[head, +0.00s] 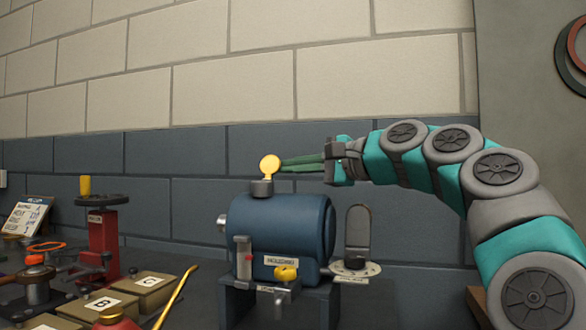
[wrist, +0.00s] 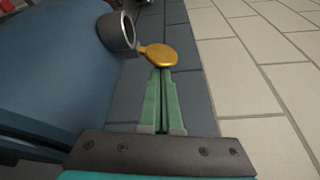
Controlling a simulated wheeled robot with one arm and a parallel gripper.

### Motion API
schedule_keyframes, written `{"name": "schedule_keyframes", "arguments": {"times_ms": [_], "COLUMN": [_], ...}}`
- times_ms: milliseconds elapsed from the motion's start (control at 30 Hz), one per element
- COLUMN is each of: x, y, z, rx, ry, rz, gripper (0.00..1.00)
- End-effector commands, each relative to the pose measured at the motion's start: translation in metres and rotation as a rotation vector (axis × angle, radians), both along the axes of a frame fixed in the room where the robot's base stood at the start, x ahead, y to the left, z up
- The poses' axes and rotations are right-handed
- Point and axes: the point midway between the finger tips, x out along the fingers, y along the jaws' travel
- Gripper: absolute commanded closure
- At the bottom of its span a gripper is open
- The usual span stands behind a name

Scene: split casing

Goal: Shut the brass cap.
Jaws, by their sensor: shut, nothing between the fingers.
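The brass cap (head: 270,165) is a round golden disc standing up, open, at the edge of a short dark filler neck (head: 262,188) on top of the blue housing (head: 285,230). In the wrist view the cap (wrist: 159,56) is tilted away from the neck's open mouth (wrist: 128,30). My gripper (head: 282,163) comes from the right with its green fingers shut and empty. In the wrist view its fingertips (wrist: 162,72) are right beside the cap's face; I cannot tell whether they touch it.
A grey hinged flap (head: 358,232) stands upright over a round plate right of the housing. A yellow-handled tap (head: 286,275) is at the housing's front. A red stand (head: 102,235) and lettered boxes (head: 145,285) are at left. The wall is behind.

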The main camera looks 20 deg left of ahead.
Motion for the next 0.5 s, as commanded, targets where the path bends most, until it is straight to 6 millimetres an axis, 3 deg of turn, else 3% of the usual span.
{"name": "schedule_keyframes", "arguments": {"times_ms": [500], "x": [-0.0017], "y": [-0.0008], "z": [0.001], "rx": [0.012], "ry": [-0.103], "rz": [0.0], "gripper": [1.0]}}
